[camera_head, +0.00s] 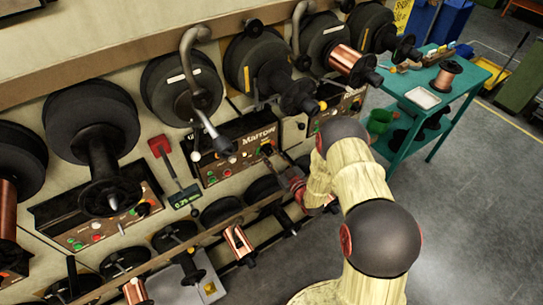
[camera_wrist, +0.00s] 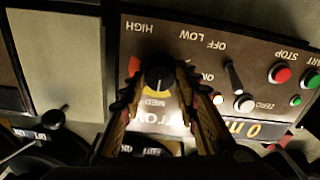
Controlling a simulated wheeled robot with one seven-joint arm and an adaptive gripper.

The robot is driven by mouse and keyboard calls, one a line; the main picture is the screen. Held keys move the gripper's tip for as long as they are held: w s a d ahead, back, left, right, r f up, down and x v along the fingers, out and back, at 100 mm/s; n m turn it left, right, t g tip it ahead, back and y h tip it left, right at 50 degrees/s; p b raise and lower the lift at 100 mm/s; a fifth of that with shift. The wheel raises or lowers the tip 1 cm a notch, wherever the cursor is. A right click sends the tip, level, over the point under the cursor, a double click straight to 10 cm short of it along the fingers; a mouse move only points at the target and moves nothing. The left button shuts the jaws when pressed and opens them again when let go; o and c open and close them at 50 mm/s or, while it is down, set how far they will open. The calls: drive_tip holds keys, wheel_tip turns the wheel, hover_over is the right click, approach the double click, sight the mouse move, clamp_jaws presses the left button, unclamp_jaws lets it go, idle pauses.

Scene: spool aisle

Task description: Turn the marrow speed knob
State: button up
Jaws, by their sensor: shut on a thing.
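The marrow speed knob (camera_wrist: 158,76) is a round black knob with a white pointer line, on a dark panel beside a yellow arc and the word MED. The panel appears upside down in the wrist view. My gripper (camera_wrist: 157,84) has one finger on each side of the knob and is shut on it. In the head view the panel marked Marrow (camera_head: 222,166) is at the centre, and my gripper (camera_head: 268,156) reaches its right end. The knob itself cannot be made out there.
On the same panel are a toggle switch (camera_wrist: 234,80), a red button (camera_wrist: 280,74) and a white button (camera_wrist: 245,104). Large black spools (camera_head: 182,82) hang above. A red-handled device (camera_head: 174,170) is left of the panel. A teal cart (camera_head: 455,97) stands at the right; grey floor lies open.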

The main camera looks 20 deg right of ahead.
drive_tip(key=shift+c, duration=0.8)
drive_tip(key=n+b, duration=0.2)
drive_tip(key=n, duration=0.1)
drive_tip(key=shift+f+b, duration=0.1)
drive_tip(key=shift+b, duration=0.25)
drive_tip(key=n+b, duration=0.3)
drive_tip(key=n, duration=0.1)
drive_tip(key=shift+b, duration=0.4)
drive_tip(key=n+b, duration=0.4)
drive_tip(key=n, duration=0.1)
drive_tip(key=shift+a+f, duration=0.1)
drive_tip(key=n+b, duration=0.3)
drive_tip(key=shift+n+b, duration=0.3)
drive_tip(key=shift+b, duration=0.05)
drive_tip(key=o, duration=1.1)
